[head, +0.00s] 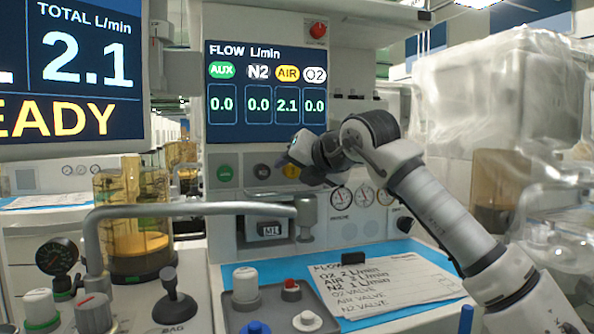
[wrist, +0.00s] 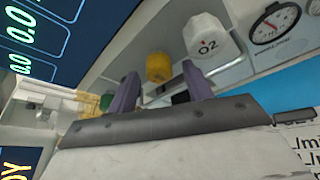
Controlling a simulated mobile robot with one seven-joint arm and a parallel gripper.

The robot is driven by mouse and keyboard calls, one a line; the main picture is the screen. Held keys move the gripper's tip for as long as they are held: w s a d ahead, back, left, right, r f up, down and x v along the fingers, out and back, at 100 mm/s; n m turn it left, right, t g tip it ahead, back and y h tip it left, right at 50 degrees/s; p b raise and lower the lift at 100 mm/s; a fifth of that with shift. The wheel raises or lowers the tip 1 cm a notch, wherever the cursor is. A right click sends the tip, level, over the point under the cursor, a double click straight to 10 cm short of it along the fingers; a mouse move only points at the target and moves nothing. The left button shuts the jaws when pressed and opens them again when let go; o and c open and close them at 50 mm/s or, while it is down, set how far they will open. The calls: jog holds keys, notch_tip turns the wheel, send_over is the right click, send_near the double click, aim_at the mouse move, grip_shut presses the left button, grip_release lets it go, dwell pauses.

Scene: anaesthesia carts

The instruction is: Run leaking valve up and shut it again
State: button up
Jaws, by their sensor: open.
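The flow display (head: 265,92) reads AUX 0.0, N2 0.0, AIR 2.1 and O2 0.0; the total screen (head: 85,50) reads 2.1. Below the flow display are a green knob (head: 225,173), a dark knob (head: 262,171) and a yellow knob (head: 292,171), partly covered by my gripper (head: 288,161). In the wrist view the yellow knob (wrist: 159,67) lies beyond and between the spread fingers of my gripper (wrist: 162,85). The white O2 knob (wrist: 208,35) is beside it, near the right finger; the arm hides it in the head view. My gripper is open and empty.
A bent grey pipe (head: 200,210) crosses in front of the panel. Pressure gauges (head: 363,196) sit right of the knobs. A handwritten flow card (head: 385,285) lies on the blue mat (head: 425,255). A plastic-covered unit (head: 500,90) stands at right.

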jog(key=c, duration=1)
jog(key=shift+r+n+h+p, duration=0.15)
jog(key=shift+n+h+p, duration=0.15)
jog(key=shift+n+h, duration=0.15)
jog(key=shift+a+n+h, duration=0.1)
jog(key=shift+n+h, duration=0.15)
jog(key=shift+n, duration=0.4)
jog(key=o, duration=1)
jog(key=shift+s, duration=0.1)
